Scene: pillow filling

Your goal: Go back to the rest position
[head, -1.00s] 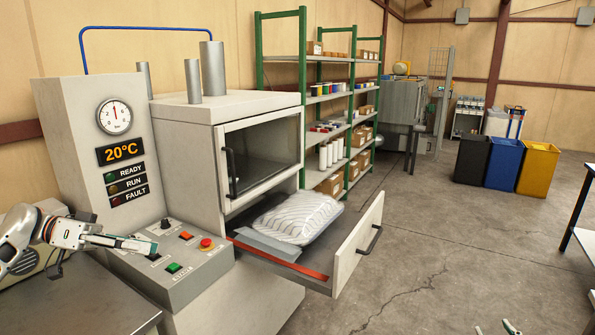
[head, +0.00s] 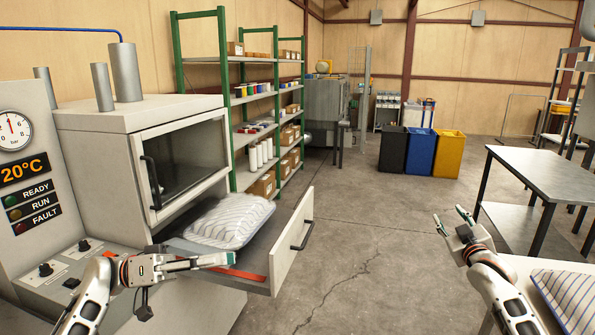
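My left gripper (head: 228,262) is low at the left, in front of the machine and overlapping the front of its open drawer (head: 288,250) in the picture. It is seen nearly edge-on, so I cannot tell whether its fingers are apart, and no held object shows. My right gripper (head: 453,219) is raised at the right, above the floor and beside the near table. Its fingers are spread and nothing is between them. A striped pillow (head: 228,220) lies in the open drawer, apart from the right gripper.
The machine's control panel (head: 55,272) is beside my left arm. A striped pillow (head: 568,296) lies on the near right table (head: 520,270), partly cut off. Another table (head: 550,172) stands behind it. Open floor (head: 375,230) lies between the drawer and the tables.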

